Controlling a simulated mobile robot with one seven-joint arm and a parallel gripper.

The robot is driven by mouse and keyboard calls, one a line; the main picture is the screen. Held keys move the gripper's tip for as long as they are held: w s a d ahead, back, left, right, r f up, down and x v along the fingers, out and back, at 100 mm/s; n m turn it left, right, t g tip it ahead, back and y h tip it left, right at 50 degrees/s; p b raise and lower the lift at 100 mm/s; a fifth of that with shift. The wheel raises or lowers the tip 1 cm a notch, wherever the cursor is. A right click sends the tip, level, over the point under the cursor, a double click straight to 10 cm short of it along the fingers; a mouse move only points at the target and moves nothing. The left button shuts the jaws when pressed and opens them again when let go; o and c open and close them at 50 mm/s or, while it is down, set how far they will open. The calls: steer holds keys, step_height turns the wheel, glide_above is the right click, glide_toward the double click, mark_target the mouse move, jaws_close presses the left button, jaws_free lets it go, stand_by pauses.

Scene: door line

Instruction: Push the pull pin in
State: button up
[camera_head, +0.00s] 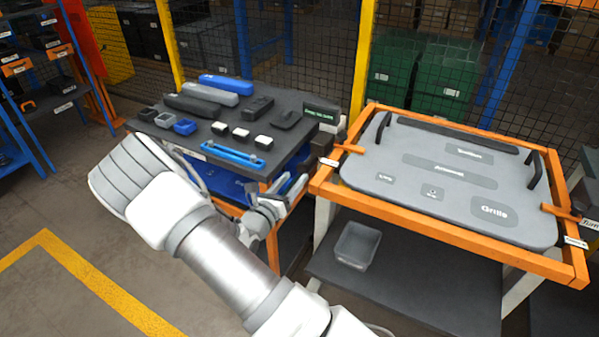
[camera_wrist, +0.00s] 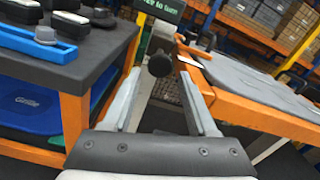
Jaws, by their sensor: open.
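A dark round knob (camera_wrist: 159,65), which looks like the pull pin's head, shows in the wrist view beyond and between my fingertips, at the left end of the orange-framed cart (camera_head: 330,188). How far its pin sticks out cannot be seen. My gripper (camera_wrist: 160,76) is open, its two pale fingers spread on either side of the knob's line with nothing between them. I cannot tell that it touches the knob. In the head view my gripper (camera_head: 294,184) is in the gap between the dark workbench and the cart, lower than both tops.
The dark workbench (camera_head: 225,115) on the left holds trays, small blocks and a blue bar (camera_head: 220,154). The cart carries a grey panel (camera_head: 410,150) with black handles. A grey bin (camera_head: 357,245) stands on its lower shelf. A mesh fence runs behind.

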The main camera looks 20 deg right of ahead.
mark_target(301, 170)
steer(key=shift+x, duration=2.2)
steer(key=shift+c, duration=0.3)
jaws_close()
